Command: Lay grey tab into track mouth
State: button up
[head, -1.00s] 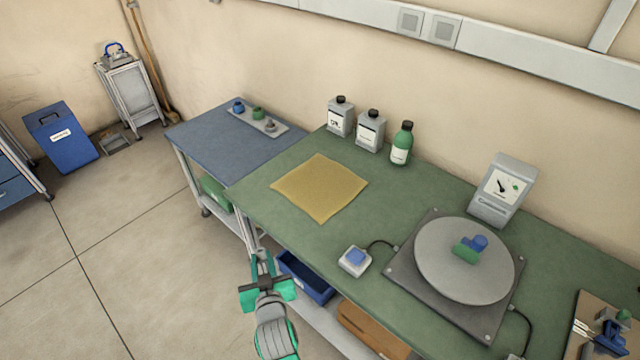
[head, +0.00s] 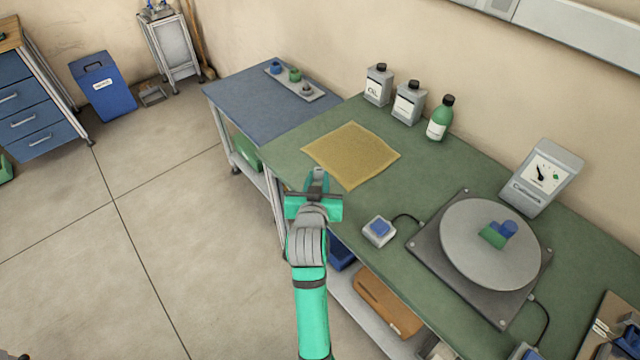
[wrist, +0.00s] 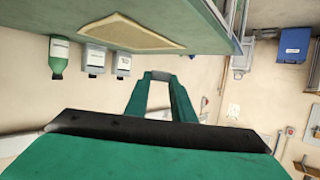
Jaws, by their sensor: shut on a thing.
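My gripper (head: 317,180) is over the front left edge of the green bench, short of the yellow mat. Its green fingers (wrist: 158,100) are shut on a small grey piece (wrist: 159,75) at their tips, which looks like the grey tab; little of it shows. On the round grey turntable (head: 470,255) at the right sit a green piece (head: 491,237) and a blue piece (head: 508,229). I cannot make out a track mouth in either view. Another small grey piece (head: 307,88) sits on the tray on the blue table.
The yellow mat (head: 352,155) lies flat on the green bench (head: 430,180). A blue-buttoned box (head: 379,231) stands near its front edge. Two grey bottles (head: 408,103), a green bottle (head: 440,118) and a dial meter (head: 541,177) stand along the back. The blue table (head: 250,98) adjoins at left.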

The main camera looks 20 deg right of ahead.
aim_at(317, 180)
jog(key=w+f, duration=0.1)
jog(key=f, duration=0.1)
jog(key=w+d+f, duration=0.1)
jog(key=w+f, duration=0.2)
jog(key=f, duration=0.1)
jog(key=shift+w+d+f, duration=0.1)
jog(key=shift+w+d, duration=0.2)
jog(key=shift+w, duration=0.1)
jog(key=shift+f, duration=1.4)
jog(key=shift+s+f, duration=0.1)
jog(key=shift+f, duration=0.25)
